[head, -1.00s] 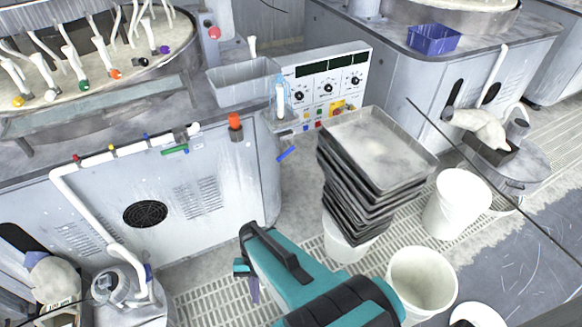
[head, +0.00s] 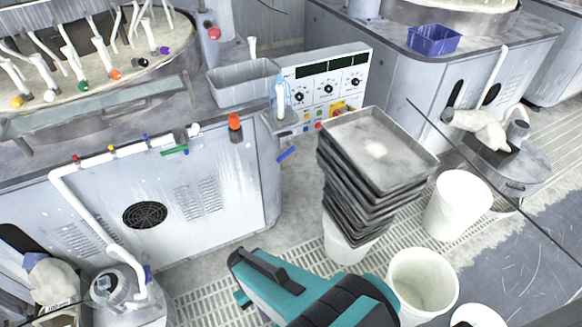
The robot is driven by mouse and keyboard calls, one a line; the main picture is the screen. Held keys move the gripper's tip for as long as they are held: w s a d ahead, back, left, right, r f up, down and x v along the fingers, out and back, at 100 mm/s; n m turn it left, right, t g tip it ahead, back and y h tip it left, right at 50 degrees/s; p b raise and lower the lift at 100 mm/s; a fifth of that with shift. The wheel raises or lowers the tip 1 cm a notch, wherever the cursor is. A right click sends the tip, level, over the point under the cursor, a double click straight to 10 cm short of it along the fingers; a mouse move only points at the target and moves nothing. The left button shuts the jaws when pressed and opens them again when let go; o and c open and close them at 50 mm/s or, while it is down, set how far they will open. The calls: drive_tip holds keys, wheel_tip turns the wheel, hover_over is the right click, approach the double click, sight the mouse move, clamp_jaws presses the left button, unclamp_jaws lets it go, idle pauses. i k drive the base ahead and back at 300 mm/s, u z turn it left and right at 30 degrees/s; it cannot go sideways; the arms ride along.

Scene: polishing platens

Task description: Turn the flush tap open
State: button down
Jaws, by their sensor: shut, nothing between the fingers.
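A white pipe (head: 100,158) runs along the front of the left machine, with small red, yellow and blue fittings. A green lever (head: 175,151) lies roughly level near its right end. A separate blue lever (head: 286,154) sits slanted at the machine's right corner, below the control panel. I cannot tell for sure which of these is the flush tap. My teal arm (head: 290,290) reaches in from the bottom, well below both levers in the picture. My gripper's fingers are hidden behind the arm, and nothing is seen touching a lever.
A stack of grey trays (head: 375,150) stands right of the left machine, above a white bucket. More white buckets (head: 422,280) stand at the right. A thin dark rod crosses the right side. The grated floor (head: 205,300) between arm and machine is open.

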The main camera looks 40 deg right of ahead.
sight(291, 149)
drive_tip(key=z, duration=0.35)
drive_tip(key=k, duration=1.45)
drive_tip(key=u, duration=0.6)
drive_tip(key=i, duration=1)
